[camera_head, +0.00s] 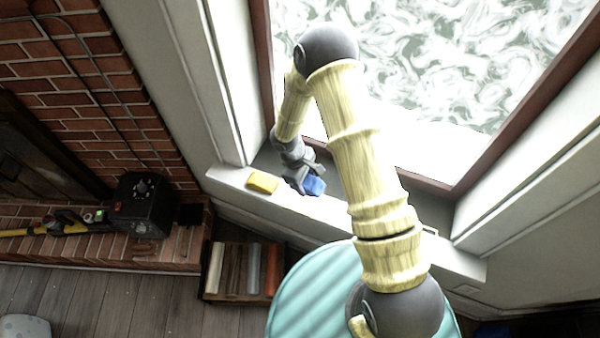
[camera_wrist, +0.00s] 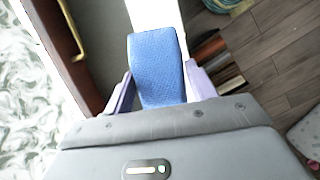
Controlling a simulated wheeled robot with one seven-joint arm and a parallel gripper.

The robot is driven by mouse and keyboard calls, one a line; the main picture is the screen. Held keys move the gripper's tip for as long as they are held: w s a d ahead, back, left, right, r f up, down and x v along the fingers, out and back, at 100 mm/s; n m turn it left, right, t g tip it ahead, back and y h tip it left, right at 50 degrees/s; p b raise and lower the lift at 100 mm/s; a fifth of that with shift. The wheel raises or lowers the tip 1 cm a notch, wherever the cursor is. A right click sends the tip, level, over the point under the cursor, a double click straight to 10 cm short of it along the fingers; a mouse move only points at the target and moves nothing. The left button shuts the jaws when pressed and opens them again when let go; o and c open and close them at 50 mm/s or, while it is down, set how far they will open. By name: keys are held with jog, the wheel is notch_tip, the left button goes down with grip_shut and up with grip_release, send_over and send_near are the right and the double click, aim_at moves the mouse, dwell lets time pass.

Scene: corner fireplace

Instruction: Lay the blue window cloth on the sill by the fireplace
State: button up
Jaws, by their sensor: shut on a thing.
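The blue window cloth (camera_head: 315,186) is a small, block-like blue piece at my gripper (camera_head: 304,180), over the white sill (camera_head: 229,176) below the window. In the wrist view the cloth (camera_wrist: 157,62) sits between the two pale purple fingers of my gripper (camera_wrist: 160,88), which is shut on it. The white sill (camera_wrist: 153,12) shows beyond the cloth there. I cannot tell whether the cloth touches the sill. The brick fireplace (camera_head: 90,80) stands to the left of the window. My arm hides part of the window and sill.
A yellow sponge-like block (camera_head: 262,182) lies on the sill just left of my gripper. A black box (camera_head: 142,205) stands on the brick hearth. A crate (camera_head: 240,297) with coloured bars is on the wooden floor. A round teal table (camera_head: 305,295) stands below my arm.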

jog(key=shift+w+a+r+n, duration=0.2)
jog(key=shift+w+a+r, duration=0.1)
jog(key=shift+a, duration=0.25)
jog(key=shift+w+a+r+n, duration=0.2)
jog(key=shift+a+r, duration=0.05)
jog(key=shift+a, duration=0.25)
jog(key=shift+d+g, duration=0.1)
jog(key=shift+g, duration=0.2)
jog(key=shift+y, duration=0.3)
jog(key=shift+f+b, duration=3.85)
jog(key=shift+f, duration=1.55)
jog(key=shift+f+b, duration=0.45)
jog(key=shift+f, duration=0.15)
jog(key=o, duration=1)
jog(key=shift+c, duration=0.2)
